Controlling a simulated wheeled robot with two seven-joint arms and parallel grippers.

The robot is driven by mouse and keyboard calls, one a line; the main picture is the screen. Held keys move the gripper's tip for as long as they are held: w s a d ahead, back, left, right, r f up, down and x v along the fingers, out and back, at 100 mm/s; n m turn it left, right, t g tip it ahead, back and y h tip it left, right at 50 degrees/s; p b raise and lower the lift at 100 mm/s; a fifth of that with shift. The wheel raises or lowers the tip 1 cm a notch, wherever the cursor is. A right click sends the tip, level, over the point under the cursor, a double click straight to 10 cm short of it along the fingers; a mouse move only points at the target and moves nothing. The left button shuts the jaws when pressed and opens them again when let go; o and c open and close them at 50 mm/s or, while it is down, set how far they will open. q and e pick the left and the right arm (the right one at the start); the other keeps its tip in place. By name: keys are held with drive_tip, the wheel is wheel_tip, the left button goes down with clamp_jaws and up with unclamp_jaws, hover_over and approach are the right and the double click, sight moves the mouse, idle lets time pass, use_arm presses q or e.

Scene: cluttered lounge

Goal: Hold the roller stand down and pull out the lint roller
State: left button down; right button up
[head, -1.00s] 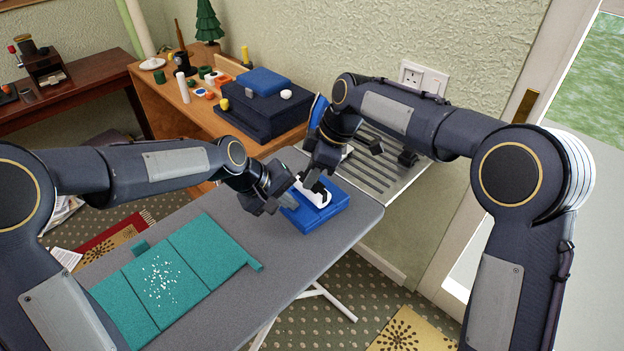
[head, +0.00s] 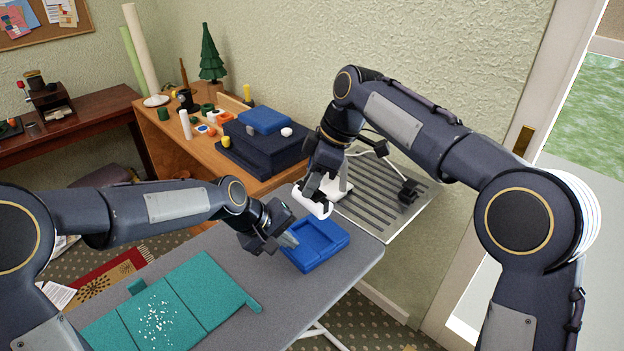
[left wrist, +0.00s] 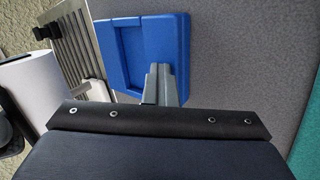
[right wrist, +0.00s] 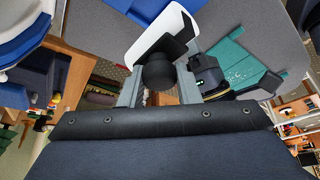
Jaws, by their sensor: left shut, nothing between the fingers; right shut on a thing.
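The blue roller stand (head: 335,237) sits on the grey ironing board, with its recess empty. My left gripper (head: 290,240) is shut and empty, its tips at the stand's near left edge. In the left wrist view the tips (left wrist: 160,82) overlap the rim of the stand (left wrist: 172,40); I cannot tell how firmly they press. My right gripper (head: 318,190) is shut on the lint roller (head: 311,203), a white roll with a black handle, above and behind the stand. The white roll (right wrist: 150,28) also shows in the right wrist view, with its dark handle between the fingers.
A wooden desk (head: 160,135) with clutter stands at the back.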

use_arm(q)
drive_tip(key=shift+s+f, duration=0.15)
drive_tip(key=shift+f, duration=0.1)
use_arm(e)
drive_tip(key=shift+r, duration=3.25)
use_arm(q)
drive_tip(key=shift+r, duration=0.1)
